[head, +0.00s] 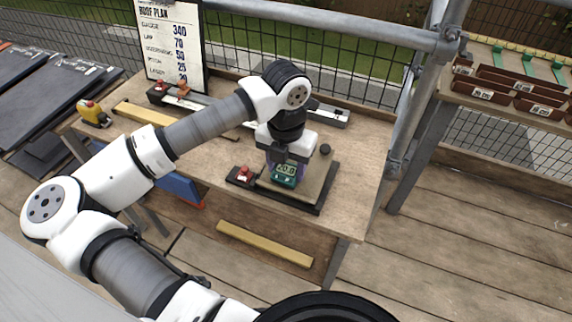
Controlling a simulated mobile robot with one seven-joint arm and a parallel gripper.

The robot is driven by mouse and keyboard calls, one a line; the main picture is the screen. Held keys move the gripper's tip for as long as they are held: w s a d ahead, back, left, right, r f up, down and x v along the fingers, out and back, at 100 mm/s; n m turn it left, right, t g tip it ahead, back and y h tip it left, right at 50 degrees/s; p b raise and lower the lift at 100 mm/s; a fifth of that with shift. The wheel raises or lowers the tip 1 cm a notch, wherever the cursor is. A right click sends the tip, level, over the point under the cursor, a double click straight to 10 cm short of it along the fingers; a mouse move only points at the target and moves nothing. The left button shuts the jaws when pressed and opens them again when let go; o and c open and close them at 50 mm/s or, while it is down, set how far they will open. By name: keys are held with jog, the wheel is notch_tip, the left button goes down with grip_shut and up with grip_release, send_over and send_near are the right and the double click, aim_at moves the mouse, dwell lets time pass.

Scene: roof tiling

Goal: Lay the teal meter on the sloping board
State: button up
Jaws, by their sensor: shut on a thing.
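The teal meter (284,176) has a lit display that seems to read 20.0. My gripper (286,160) points down and is shut on the meter, with its fingers on either side. A tan board with a dark edge (318,184), which looks like the sloping board, lies on the workbench under and behind the meter. The meter is over the board's front left part; I cannot tell whether it touches the board. My wrist and gripper hide part of the board's back left.
A small dark box with a red top (241,176) is close left of the board. A dark knob (325,149) is at its back right. The workbench (345,195) also holds a yellow tool (94,113) and a roof plan sign (170,42). A scaffold pole (410,130) stands to the right.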

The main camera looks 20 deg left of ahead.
jog(key=shift+s+f+b, duration=0.15)
jog(key=shift+s+b, duration=0.2)
jog(key=shift+b, duration=0.05)
jog(key=o, duration=1.2)
notch_tip(320, 180, up, 7)
jog(key=s+p, duration=0.2)
jog(key=shift+s+f, duration=0.15)
jog(key=shift+s, duration=0.1)
